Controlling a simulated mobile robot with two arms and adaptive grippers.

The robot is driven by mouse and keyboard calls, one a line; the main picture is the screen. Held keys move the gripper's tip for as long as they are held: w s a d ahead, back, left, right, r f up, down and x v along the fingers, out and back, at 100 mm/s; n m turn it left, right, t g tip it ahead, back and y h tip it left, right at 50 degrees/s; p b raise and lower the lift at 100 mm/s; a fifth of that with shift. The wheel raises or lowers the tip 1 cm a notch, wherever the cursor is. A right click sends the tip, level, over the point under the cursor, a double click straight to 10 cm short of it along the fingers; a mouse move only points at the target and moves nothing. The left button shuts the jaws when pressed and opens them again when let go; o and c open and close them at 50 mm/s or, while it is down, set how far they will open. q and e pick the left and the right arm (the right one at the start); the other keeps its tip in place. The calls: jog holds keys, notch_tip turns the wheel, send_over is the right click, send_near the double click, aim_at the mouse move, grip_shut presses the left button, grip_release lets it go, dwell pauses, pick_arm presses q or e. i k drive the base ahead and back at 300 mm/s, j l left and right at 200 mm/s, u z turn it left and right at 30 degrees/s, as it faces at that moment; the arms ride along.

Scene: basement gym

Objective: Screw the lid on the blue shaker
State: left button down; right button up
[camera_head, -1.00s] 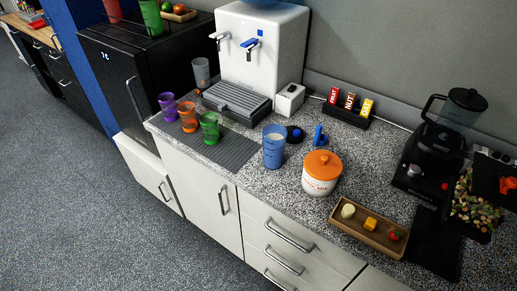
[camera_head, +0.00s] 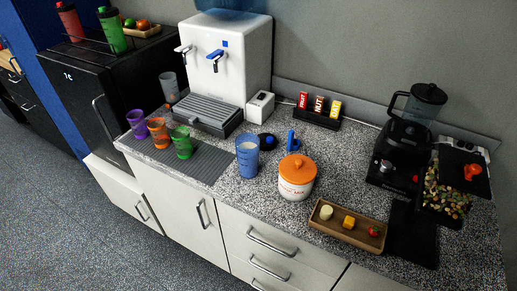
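The blue shaker (camera_head: 247,157) stands upright and open-topped on the speckled counter, with pale contents inside. A dark round lid with a blue cap (camera_head: 267,142) lies on the counter just behind it to the right, apart from the shaker. A small blue item (camera_head: 292,140) stands right of the lid; I cannot tell what it is. Neither of my grippers is in view.
An orange-lidded jar (camera_head: 297,177) stands close right of the shaker. Purple, orange and green cups (camera_head: 181,142) stand on a grey mat (camera_head: 205,165) to the left. A water dispenser (camera_head: 228,65) is behind. A wooden tray (camera_head: 345,232) and a blender (camera_head: 405,130) are right.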

aim_at(247, 144)
jog(key=i+j, duration=0.15)
jog(key=j, duration=0.25)
jog(key=i+j+z, duration=0.1)
jog(key=j, duration=0.25)
jog(key=i+j, duration=0.2)
jog(key=j, duration=0.2)
jog(key=i+j, duration=0.15)
jog(key=j, duration=0.25)
jog(key=l+z, duration=0.05)
